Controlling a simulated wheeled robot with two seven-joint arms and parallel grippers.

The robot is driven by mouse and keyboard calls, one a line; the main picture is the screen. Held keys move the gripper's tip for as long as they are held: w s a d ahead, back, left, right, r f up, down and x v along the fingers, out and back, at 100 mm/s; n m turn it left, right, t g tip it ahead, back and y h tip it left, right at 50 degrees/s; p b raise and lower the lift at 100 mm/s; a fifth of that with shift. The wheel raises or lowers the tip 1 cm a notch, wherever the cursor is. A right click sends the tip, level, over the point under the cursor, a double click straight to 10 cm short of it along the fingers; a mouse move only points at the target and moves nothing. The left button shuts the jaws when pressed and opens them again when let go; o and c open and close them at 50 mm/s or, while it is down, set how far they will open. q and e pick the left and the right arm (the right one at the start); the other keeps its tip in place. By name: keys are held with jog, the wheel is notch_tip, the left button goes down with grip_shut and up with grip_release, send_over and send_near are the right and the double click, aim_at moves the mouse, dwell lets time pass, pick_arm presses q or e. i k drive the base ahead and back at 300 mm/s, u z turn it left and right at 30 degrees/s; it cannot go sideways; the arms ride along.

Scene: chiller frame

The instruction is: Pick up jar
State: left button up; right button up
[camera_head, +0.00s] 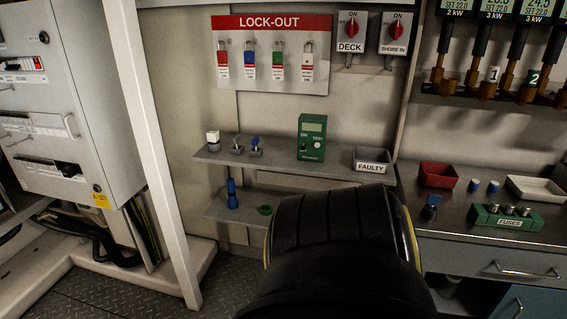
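No item is clearly marked as the jar. Small round items that might be it include a white-topped one (213,140) at the left end of the upper shelf and a dark one with a blue top (431,207) at the left of the counter. Two small blue-and-white cylinders (474,186) stand further right on the counter. A large black rounded part with yellow edges, seemingly one of my arm links, fills the bottom centre and hides part of the lower shelf and floor. Neither gripper's fingers are visible.
The upper grey shelf (268,163) holds small metal-and-blue parts, a green tester (312,137) and a FAULTY bin (371,160). A blue upright item (232,193) stands on the lower shelf. The counter (452,235) bears a red tray (437,176), a white tray (536,188) and a green fuse block (505,216).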

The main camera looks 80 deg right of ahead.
aim_at(447, 288)
jog(key=i, duration=0.5)
jog(key=z, duration=4.1)
jog(key=i, duration=0.5)
